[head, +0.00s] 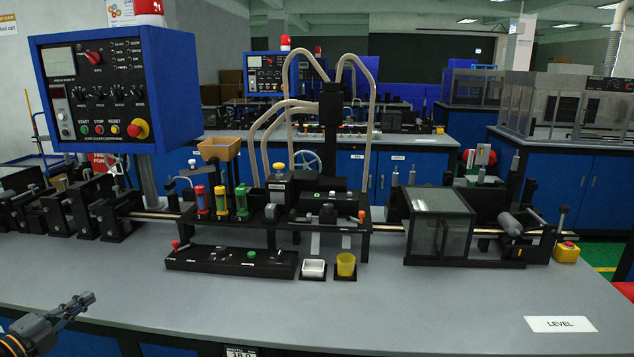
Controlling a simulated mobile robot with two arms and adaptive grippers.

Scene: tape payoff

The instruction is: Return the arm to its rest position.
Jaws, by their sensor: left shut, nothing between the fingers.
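My left gripper (82,301) shows at the lower left of the head view, over the front left part of the grey bench (420,310). Its fingers are shut with nothing between them. It is apart from the machine on the bench and touches nothing that I can see. Part of my left arm (30,335) comes in from the lower left corner. My right gripper is not in the head view.
A blue control panel (100,90) rises at the left. A clear-sided box (440,225) stands at the right. The bench's front strip is mostly clear.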

